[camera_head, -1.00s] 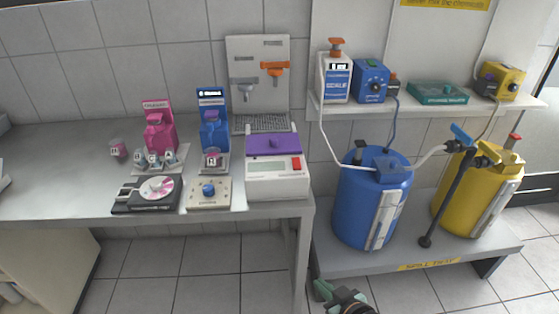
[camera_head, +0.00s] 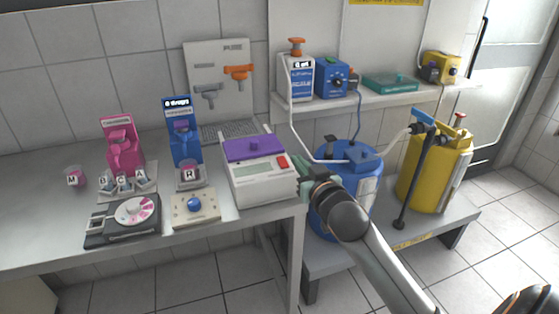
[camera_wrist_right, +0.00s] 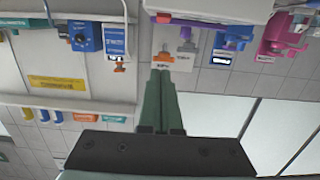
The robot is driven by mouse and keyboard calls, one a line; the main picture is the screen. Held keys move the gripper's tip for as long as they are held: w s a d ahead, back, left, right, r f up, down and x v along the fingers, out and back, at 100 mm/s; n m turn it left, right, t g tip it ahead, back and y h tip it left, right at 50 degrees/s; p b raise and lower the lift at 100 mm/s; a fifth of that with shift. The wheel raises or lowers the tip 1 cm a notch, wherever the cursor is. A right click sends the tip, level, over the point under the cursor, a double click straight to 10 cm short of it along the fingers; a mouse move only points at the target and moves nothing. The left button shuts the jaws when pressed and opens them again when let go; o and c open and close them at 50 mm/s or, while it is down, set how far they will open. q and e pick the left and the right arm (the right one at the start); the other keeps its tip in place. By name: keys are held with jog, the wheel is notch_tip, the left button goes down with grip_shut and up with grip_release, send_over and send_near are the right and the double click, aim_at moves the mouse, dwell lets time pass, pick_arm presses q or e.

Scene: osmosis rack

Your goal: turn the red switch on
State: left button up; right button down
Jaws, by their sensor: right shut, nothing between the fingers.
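The red switch (camera_head: 283,161) sits at the right end of the front of a white device (camera_head: 262,186) with a purple lid (camera_head: 253,148) and a small display. In the head view my right gripper (camera_head: 300,164) is just right of the device, its green fingers close to the switch's side. I cannot tell whether they touch it. In the right wrist view the fingers (camera_wrist_right: 161,76) are together and empty, with part of the white device (camera_wrist_right: 215,9) at the top. My left gripper is not in view.
A blue drum (camera_head: 327,222) stands behind my right arm, with a yellow drum (camera_head: 436,175) further right. A shelf (camera_head: 385,101) with pumps is above them. A blue-knob plate (camera_head: 195,207), a black device (camera_head: 122,222) and pink and blue dispensers (camera_head: 184,140) occupy the bench's left.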

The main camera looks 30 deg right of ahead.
send_over(284, 163)
jog(key=s, duration=0.1)
jog(key=shift+a+f, duration=0.1)
jog(key=shift+f, duration=0.4)
notch_tip(284, 163, down, 3)
jog(key=shift+w+f, duration=0.15)
jog(key=shift+f, duration=0.35)
jog(key=g+p, duration=0.1)
jog(key=p, duration=0.3)
jog(key=shift+w, duration=0.15)
jog(key=shift+w+f+p, duration=0.15)
jog(key=shift+p, duration=0.4)
jog(key=shift+f, duration=0.1)
